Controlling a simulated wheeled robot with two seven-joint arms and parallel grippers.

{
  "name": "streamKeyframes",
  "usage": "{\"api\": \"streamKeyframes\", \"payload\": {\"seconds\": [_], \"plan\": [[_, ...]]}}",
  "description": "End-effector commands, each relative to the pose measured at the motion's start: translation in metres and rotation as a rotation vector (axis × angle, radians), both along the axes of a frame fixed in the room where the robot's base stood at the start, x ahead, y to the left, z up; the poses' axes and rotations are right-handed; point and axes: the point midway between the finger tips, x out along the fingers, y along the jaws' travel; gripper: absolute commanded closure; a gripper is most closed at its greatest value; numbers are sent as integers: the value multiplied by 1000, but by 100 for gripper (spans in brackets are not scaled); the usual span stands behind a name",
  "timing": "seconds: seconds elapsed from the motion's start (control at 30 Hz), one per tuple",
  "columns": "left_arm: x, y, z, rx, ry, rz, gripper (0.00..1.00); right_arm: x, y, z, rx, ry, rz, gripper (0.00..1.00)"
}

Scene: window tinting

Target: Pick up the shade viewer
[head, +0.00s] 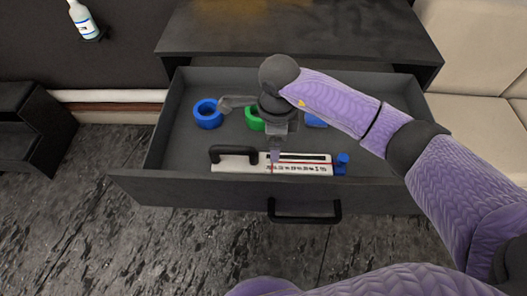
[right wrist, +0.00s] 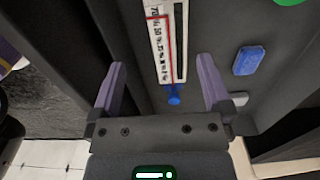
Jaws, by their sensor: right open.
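The shade viewer (head: 305,165) is a long white strip with a printed scale, a red line, a black slot, a black handle at its left end and a blue knob at its right end. It lies flat in the open drawer, near the front wall. My right gripper (head: 275,158) points down over its middle, open and empty. In the right wrist view the printed strip (right wrist: 165,42) and its blue knob show between the two spread fingers (right wrist: 160,64). Whether the fingers touch it I cannot tell. My left gripper is not in view.
The dark drawer (head: 185,187) also holds a blue ring (head: 208,114), a green ring (head: 254,119), a grey tool (head: 232,102) and a blue block (head: 316,121). The drawer's walls surround the viewer. A dark cabinet top (head: 310,35) stands behind. A spray bottle (head: 83,18) is at the upper left.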

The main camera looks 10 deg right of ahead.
Motion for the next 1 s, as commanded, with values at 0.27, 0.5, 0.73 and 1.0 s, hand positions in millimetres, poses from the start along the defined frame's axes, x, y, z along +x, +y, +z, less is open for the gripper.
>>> {"api": "streamKeyframes", "payload": {"seconds": [0.27,0.5,0.73,1.0], "plan": [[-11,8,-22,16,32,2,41,-1,0,-34,1,11,0,0],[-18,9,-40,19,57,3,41,0,1,-78,1,12,-1,0],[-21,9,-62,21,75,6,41,2,1,-121,1,13,-1,0],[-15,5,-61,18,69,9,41,2,1,-119,0,8,0,13]]}}
